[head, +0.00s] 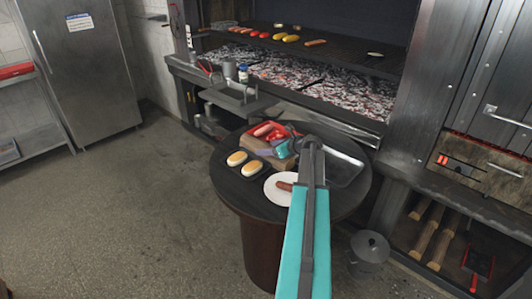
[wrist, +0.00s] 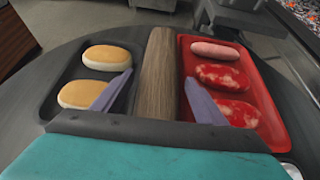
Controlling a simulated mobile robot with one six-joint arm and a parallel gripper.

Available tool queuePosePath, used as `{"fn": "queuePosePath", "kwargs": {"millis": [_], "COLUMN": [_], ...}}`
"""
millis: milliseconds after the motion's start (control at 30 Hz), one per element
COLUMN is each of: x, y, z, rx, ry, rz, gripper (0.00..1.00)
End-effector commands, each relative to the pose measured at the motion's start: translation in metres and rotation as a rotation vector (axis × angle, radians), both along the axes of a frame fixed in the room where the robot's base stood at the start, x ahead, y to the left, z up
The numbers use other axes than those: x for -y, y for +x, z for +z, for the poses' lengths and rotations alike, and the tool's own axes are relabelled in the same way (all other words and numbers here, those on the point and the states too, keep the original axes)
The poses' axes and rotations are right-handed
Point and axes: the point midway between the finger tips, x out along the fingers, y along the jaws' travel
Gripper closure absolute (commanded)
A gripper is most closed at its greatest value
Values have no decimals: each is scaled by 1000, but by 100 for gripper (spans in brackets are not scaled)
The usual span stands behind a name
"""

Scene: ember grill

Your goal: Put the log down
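The log (wrist: 158,70) is a brown wooden piece between the dark bun tray and the red meat tray in the wrist view. It also shows in the head view (head: 254,143), partly covered by my gripper. It appears to rest on the round dark table (head: 234,188). My gripper (wrist: 160,76) has its two purple fingers apart, one on each side of the log, with a small gap visible on both sides. In the head view my gripper (head: 264,151) is low over the table. The log's near end is hidden behind the gripper body.
The dark tray (wrist: 72,73) holds two buns. The red tray (wrist: 262,82) holds a sausage and raw patties. A white plate (head: 272,192) with a sausage stands near my arm. The ember grill (head: 330,88) is behind. Several logs (head: 430,232) lie on the lower right shelf.

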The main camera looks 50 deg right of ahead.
Motion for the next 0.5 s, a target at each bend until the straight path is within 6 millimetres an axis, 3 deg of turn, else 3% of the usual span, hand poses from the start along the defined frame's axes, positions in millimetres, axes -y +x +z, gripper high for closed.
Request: {"fn": "queuePosePath", "kwargs": {"millis": [67,333,400,500], "x": [0,0,0,0], "y": [0,0,0,0], "z": [0,0,2,2], "rx": [0,0,3,3], "ry": [0,0,-1,-1], "rz": [0,0,-1,-1], "gripper": [49,94,100,100]}}
